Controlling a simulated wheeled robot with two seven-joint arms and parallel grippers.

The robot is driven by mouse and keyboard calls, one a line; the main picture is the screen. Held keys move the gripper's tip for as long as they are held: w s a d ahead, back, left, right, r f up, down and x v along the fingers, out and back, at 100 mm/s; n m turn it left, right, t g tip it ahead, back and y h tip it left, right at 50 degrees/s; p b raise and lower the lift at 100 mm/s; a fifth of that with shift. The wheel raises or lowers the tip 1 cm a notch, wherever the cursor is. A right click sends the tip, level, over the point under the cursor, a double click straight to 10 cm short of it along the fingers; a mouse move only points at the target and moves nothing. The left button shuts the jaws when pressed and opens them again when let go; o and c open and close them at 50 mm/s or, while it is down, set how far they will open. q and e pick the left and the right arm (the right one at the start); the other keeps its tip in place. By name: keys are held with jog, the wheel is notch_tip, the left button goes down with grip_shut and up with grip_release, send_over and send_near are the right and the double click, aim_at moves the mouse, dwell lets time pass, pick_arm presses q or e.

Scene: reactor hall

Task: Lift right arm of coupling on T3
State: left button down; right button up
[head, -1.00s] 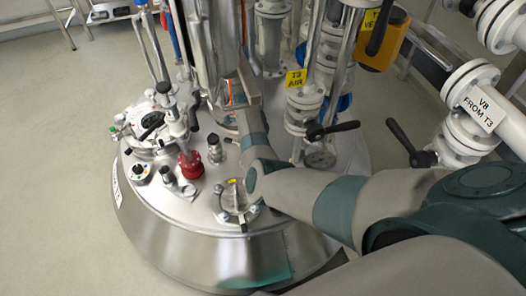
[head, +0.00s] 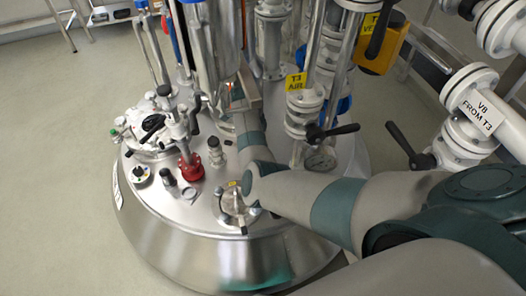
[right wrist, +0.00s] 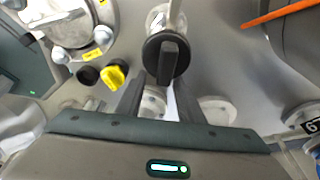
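The steel vessel (head: 185,247) stands in the middle of the head view, with a yellow T3 AIR label (head: 295,82) on one of its pipes. My right arm reaches in from the right over the vessel lid, and its gripper is hidden behind piping and the arm there. In the right wrist view my right gripper (right wrist: 158,88) has its two dark fingers apart. A black round fitting with a raised bar (right wrist: 167,57) lies just beyond the fingertips; contact cannot be told. I cannot tell which part is the coupling's right arm. My left gripper is out of view.
A red flanged fitting (head: 190,168) and a clamped port (head: 237,204) stand on the lid near my arm. A yellow cap (right wrist: 113,75) lies left of the fingers. Floor at left is clear.

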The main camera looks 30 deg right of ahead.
jog(key=v, duration=0.9)
